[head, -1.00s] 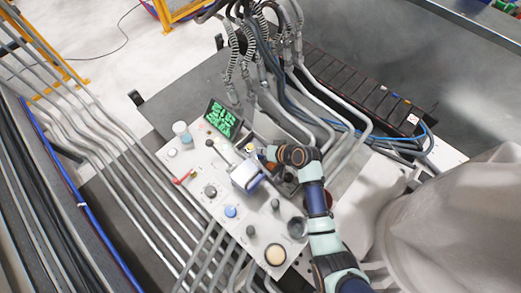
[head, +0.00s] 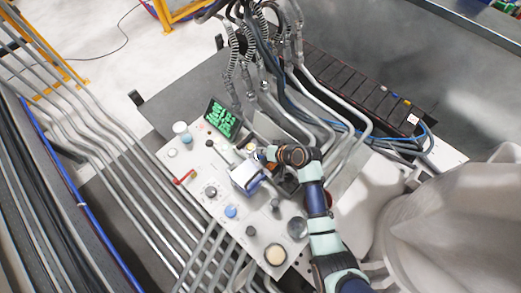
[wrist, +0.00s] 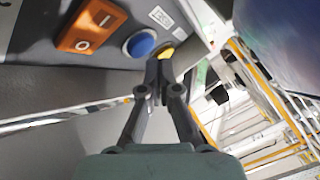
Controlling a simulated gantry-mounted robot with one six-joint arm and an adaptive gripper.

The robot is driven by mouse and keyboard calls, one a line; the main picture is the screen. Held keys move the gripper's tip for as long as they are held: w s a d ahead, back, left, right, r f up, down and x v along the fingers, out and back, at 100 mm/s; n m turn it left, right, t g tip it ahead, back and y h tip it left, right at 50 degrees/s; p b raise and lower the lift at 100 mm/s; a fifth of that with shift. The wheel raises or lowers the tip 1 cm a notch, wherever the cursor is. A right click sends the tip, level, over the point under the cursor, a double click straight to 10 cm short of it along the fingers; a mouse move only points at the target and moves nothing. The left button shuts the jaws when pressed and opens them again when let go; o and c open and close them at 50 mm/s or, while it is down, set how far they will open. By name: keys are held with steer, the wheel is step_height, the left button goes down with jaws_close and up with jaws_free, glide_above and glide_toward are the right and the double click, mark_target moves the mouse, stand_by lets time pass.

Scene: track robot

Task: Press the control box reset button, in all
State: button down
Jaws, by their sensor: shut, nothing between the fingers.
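A grey control box wall (wrist: 60,18) fills the top of the wrist view. It carries an orange rocker switch (wrist: 91,25) marked O and I, a round blue button (wrist: 141,43) and a yellow button (wrist: 166,53). No reset lettering is readable. My gripper (wrist: 158,72) is shut and empty. Its dark fingertips are just below the yellow button, to the right of the blue one. I cannot tell whether they touch the yellow button. In the head view my arm reaches over the control panel (head: 205,160), and its wrist hides part of the panel.
The panel bears a green screen (head: 221,118), a red lever (head: 184,177), a blue knob (head: 231,211) and a round pale button (head: 275,254). Thick hoses (head: 285,85) rise behind the arm. A large grey covered form (head: 450,220) stands close on the right.

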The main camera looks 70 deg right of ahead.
mark_target(262, 156)
steer(key=shift+f, duration=0.1)
steer(key=shift+f, duration=0.3)
steer(key=shift+f+b, duration=0.45)
steer(key=shift+b, duration=0.05)
stand_by(0.7)
stand_by(0.3)
steer(key=shift+r+p, duration=0.85)
steer(key=shift+p, duration=0.05)
step_height(262, 156, up, 5)
steer(key=p, duration=0.5)
steer(key=shift+r, duration=0.1)
stand_by(0.4)
